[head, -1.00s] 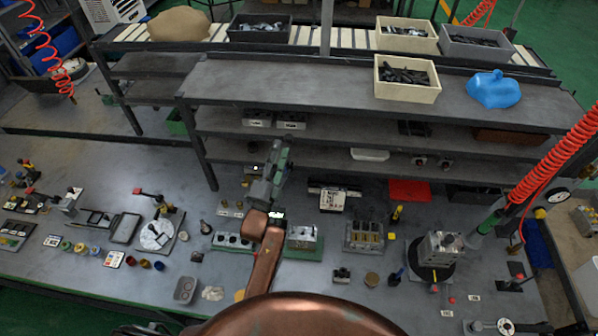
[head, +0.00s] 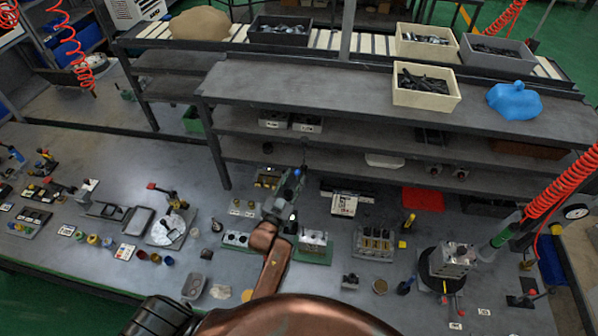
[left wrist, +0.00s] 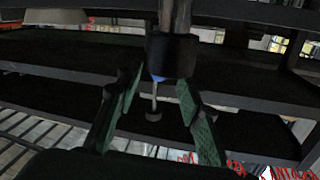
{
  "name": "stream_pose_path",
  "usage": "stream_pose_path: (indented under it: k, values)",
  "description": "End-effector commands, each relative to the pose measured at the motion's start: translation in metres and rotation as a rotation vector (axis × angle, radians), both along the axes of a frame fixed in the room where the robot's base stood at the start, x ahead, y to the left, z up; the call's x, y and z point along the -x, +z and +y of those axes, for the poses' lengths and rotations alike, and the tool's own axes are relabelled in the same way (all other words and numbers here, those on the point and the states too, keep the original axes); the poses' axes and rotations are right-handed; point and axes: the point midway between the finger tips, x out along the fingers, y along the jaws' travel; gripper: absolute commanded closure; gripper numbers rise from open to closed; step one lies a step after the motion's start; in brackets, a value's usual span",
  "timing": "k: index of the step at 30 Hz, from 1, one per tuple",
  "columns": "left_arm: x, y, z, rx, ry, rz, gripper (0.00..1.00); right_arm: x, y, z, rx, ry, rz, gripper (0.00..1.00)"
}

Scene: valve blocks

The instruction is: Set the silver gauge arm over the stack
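My left gripper (head: 292,182) is above the middle of the workbench, in front of the shelf rack. In the left wrist view its two green-padded fingers (left wrist: 158,98) are apart, with nothing clamped between them. A dark cylinder on a silver post (left wrist: 174,52), with a thin stem and blue part below, shows beyond and between the fingertips. It may be the gauge arm; I cannot tell for certain. A silver block stack (head: 452,260) stands on a round black base at the right of the bench, apart from the gripper. My right gripper is not in view.
The shelf rack (head: 300,88) stands close behind the left gripper. A silver block on a green plate (head: 313,246) and a block with several openings (head: 374,243) lie to its right. A red tray (head: 423,199) and coiled red hose (head: 560,185) are farther right.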

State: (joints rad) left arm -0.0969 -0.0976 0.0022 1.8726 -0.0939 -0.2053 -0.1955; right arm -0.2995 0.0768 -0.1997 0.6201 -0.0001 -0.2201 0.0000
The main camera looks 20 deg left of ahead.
Motion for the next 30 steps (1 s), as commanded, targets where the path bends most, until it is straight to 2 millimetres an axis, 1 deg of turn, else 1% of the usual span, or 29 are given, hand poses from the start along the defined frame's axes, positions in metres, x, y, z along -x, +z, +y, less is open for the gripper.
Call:
stream_pose_path:
  k: [1,3,7,11,18,30]
  values:
    - [-0.009,0.002,-0.001,0.0,-0.001,-0.001,0.66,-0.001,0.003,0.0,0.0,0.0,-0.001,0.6]
    - [-0.019,0.002,0.0,0.001,-0.002,-0.001,0.66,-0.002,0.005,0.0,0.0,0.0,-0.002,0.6]
    - [-0.031,0.001,0.001,0.001,-0.002,-0.001,0.66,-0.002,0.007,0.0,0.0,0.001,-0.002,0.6]
    - [-0.036,0.0,0.001,0.0,-0.002,0.0,0.66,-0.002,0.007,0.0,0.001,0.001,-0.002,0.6]
    - [-0.036,0.0,0.001,-0.001,-0.001,0.0,0.66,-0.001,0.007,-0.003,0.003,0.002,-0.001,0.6]
    - [-0.035,0.0,0.001,-0.001,-0.001,0.0,0.94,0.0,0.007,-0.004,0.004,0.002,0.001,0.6]
